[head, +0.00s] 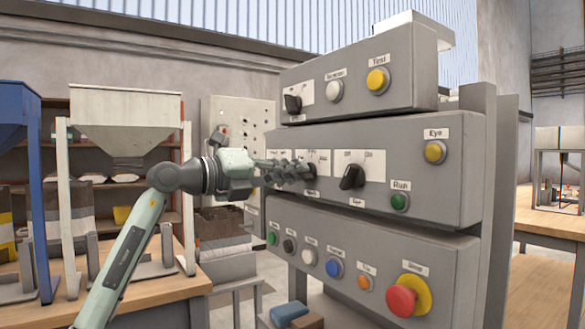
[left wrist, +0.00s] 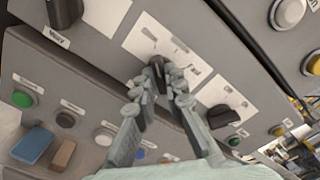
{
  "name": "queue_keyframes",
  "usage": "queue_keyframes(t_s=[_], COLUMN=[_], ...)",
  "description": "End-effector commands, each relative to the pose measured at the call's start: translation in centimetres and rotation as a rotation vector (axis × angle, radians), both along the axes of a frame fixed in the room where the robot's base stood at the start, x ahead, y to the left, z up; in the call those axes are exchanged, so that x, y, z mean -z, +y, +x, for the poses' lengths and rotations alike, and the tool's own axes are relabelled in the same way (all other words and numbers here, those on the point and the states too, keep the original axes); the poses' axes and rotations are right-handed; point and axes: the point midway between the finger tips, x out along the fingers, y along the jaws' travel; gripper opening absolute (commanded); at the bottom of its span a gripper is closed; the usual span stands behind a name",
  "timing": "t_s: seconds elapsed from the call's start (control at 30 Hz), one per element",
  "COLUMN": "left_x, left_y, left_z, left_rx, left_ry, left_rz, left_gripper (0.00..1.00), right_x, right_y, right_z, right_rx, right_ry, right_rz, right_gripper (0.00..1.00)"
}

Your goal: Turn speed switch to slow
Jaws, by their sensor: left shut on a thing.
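The black speed switch (head: 312,171) is on the middle grey panel, on a white plate with small marks too blurred to read. My left gripper (head: 300,169) reaches it from the left and is shut on it. In the left wrist view, the switch (left wrist: 155,65) stands between the two fingertips of my left gripper (left wrist: 158,78), its pointer toward the plate's marks. The fingers partly hide the switch in the head view. My right gripper is in neither view.
An Off/On switch (head: 352,177) is just right of the held one. A green Run button (head: 399,201) and yellow Eye button (head: 435,152) are further right. The lower panel carries several buttons, including a red emergency-style button (head: 402,300). Another black switch (head: 293,103) is above.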

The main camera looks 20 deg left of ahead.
Motion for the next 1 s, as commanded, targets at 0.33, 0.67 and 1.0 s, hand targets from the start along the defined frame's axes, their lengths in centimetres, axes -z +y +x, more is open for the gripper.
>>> queue_keyframes(t_s=[0.33,0.67,1.0], left_x=[0.07,0.06,0.02], left_y=[-0.02,-0.01,0.26], left_z=[0.0,0.0,-0.27], left_rx=[0.001,0.001,-0.001], left_ry=[0.01,0.01,0.008], left_rz=[-0.012,-0.011,-0.01], left_gripper=[0.0,0.32,0.32], right_x=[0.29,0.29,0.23], right_y=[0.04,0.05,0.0], right_z=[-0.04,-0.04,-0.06], right_rx=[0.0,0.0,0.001], right_ry=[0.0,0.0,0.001], right_rz=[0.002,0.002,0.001], right_gripper=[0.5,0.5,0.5])
